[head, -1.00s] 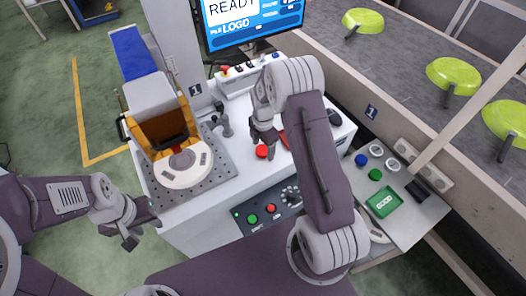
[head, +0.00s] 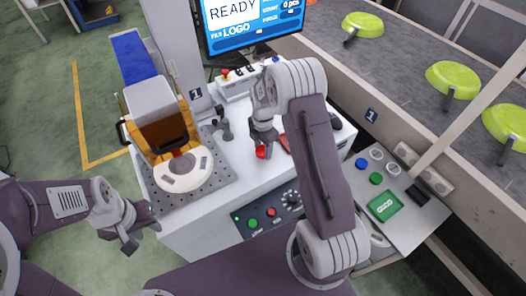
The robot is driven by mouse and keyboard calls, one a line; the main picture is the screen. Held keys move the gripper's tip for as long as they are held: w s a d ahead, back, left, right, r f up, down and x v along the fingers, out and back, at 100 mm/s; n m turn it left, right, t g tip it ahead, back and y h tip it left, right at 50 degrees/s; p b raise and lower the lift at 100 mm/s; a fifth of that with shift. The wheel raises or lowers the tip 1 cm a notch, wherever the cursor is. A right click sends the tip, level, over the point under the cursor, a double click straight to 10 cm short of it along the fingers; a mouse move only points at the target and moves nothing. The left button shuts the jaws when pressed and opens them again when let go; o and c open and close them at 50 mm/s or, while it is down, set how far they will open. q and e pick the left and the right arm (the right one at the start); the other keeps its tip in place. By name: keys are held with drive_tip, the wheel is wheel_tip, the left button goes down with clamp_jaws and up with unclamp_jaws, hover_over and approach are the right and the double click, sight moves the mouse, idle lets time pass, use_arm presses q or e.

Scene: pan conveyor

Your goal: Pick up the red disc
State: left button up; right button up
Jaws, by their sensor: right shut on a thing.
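The red disc (head: 261,152) is on the white bench top (head: 245,178), partly covered by my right gripper (head: 262,148). My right gripper points down and is shut on the disc. Whether the disc still touches the bench top cannot be told. My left gripper (head: 137,238) hangs empty at the lower left, in front of the bench and away from the disc; its finger gap is too small to judge.
A laser machine with an orange hood (head: 168,132) and a round white fixture (head: 183,170) stands left. A monitor (head: 250,25) stands behind. At right are a blue disc (head: 361,163), a green disc (head: 375,178), a green tray (head: 384,206) and a conveyor (head: 400,55) with green pans (head: 453,78).

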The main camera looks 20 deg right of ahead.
wheel_tip(320, 180, up, 2)
drive_tip(key=shift+w+r, duration=0.1)
drive_tip(key=s+d+r, duration=0.6)
drive_tip(key=s+d, duration=0.2)
drive_tip(key=shift+s+r, duration=0.3)
drive_tip(key=shift+r, duration=0.05)
